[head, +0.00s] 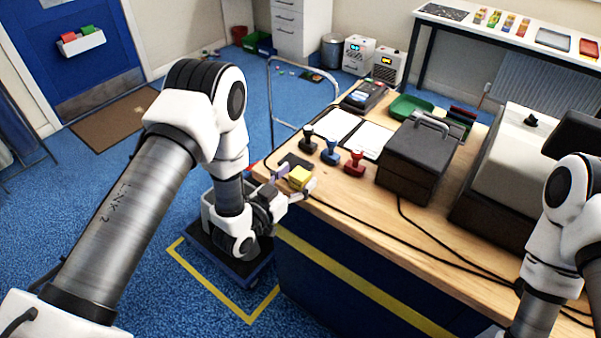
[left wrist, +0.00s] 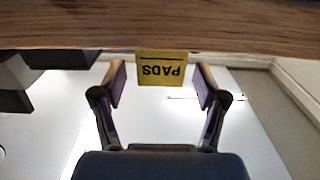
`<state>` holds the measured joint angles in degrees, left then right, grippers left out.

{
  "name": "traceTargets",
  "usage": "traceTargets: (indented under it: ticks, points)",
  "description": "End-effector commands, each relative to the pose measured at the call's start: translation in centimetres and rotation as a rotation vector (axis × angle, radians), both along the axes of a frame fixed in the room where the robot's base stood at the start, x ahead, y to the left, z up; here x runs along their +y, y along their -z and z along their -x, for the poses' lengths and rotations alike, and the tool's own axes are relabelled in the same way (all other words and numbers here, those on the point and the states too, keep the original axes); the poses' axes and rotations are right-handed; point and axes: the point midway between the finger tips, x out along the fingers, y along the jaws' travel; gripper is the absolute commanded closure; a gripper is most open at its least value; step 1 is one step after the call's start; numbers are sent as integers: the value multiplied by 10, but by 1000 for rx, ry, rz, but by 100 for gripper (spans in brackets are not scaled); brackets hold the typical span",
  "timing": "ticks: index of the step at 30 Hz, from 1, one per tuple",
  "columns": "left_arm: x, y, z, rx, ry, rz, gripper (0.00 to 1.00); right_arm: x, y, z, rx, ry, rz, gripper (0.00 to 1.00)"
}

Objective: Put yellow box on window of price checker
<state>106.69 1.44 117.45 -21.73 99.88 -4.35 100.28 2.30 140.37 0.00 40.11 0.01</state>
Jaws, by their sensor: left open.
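The yellow box (head: 300,177) sits at the near left corner of the wooden counter. In the left wrist view the yellow box (left wrist: 161,69), marked PADS upside down, shows between my fingertips beside the wooden edge. My left gripper (head: 296,184) is open, with a finger on either side of the box; gaps show between box and fingers in the left wrist view (left wrist: 160,85). My right gripper is out of view.
A dark pad (head: 297,160) and black, blue and red stamps (head: 355,163) stand just behind the box. White sheets (head: 370,139), a green tray (head: 411,106) and a dark cash box (head: 418,155) lie farther back. A black cable (head: 400,240) runs along the front.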

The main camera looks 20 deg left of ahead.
Motion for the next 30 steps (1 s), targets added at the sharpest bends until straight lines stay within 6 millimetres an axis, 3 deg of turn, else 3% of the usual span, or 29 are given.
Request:
traceTargets:
  ticks: [3, 9, 10, 14, 15, 19, 20, 30]
  points:
    - [-5, -2, -13, -2, 0, 1, 27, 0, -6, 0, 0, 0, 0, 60]
    - [-5, 0, -14, 0, -2, 1, 27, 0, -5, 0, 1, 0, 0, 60]
    - [-5, 0, -14, 0, -2, 1, 34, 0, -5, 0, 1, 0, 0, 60]
    - [-5, 0, -14, 0, -2, 0, 80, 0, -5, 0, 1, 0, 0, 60]
    - [-5, 0, -14, 0, -2, 0, 87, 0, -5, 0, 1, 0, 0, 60]
    - [-5, 0, -14, 0, -1, 0, 87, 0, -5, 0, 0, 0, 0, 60]
    - [-5, 0, -14, 0, -1, 0, 92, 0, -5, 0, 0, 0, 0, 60]
    - [-5, -10, -19, -2, -2, 0, 92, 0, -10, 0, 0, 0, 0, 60]
